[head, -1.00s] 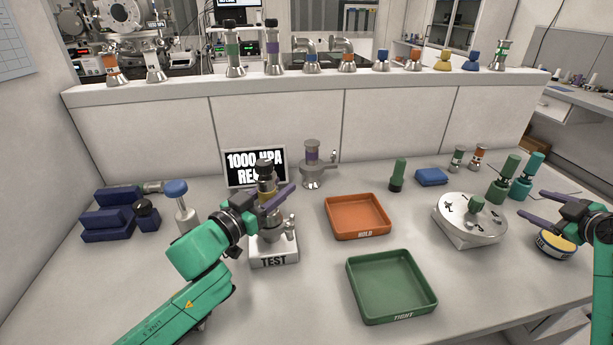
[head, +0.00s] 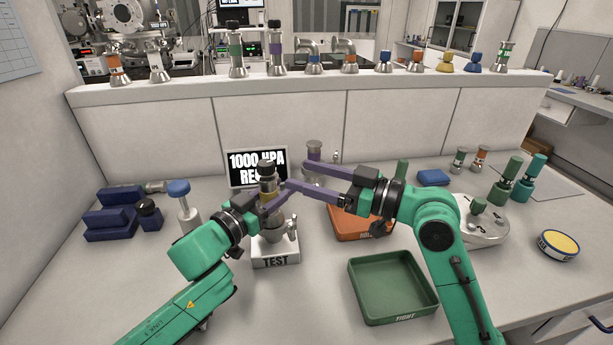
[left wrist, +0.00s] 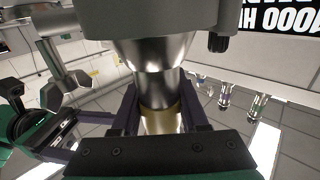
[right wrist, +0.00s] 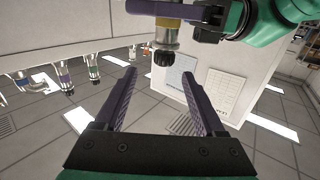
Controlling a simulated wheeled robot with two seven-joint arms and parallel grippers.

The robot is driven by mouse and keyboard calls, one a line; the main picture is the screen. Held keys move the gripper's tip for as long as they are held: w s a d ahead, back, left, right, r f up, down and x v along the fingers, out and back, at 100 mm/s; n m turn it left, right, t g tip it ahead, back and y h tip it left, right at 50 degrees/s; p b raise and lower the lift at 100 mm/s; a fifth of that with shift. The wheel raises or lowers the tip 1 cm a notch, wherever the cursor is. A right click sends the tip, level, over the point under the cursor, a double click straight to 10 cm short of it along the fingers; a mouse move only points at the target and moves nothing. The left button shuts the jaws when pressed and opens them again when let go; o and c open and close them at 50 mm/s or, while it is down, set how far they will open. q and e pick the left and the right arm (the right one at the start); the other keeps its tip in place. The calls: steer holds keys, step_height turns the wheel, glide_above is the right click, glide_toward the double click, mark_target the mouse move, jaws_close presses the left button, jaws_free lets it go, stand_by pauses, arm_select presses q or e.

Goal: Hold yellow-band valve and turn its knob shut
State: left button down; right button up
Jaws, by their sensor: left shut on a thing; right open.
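The yellow-band valve (head: 267,188) stands upright on the white TEST stand (head: 275,257), with a dark knob on top. My left gripper (head: 274,203) is shut on it around the yellow band; the left wrist view shows the band (left wrist: 160,120) between the fingers. My right gripper (head: 297,176) is open and empty, its fingers reaching from the right toward the valve's top, just beside it. In the right wrist view the valve's dark knob (right wrist: 163,58) is beyond the open fingertips (right wrist: 172,75), apart from them. The exact gap is hard to tell.
The 1000 HPA display (head: 256,161) stands behind the valve. A grey fitting with a purple band (head: 314,151) is close behind the right fingers. The orange tray (head: 345,234) lies under my right arm, and the green tray (head: 393,288) in front. A blue-knobbed fitting (head: 179,190) stands at left.

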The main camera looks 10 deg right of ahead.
steer(key=x, duration=1.2)
steer(key=shift+s+a, duration=0.25)
steer(key=shift+s, duration=0.05)
jaws_close()
steer(key=m+t+h, duration=0.1)
steer(key=h, duration=0.1)
steer(key=m+t+h, duration=0.2)
steer(key=w+d+m+t+h, duration=0.1)
steer(key=m+t, duration=0.1)
steer(key=shift+h, duration=0.4)
steer(key=shift+w+d+f, duration=0.1)
steer(key=shift+w+d, duration=0.05)
steer(key=shift+d, duration=0.35)
stand_by(2.0)
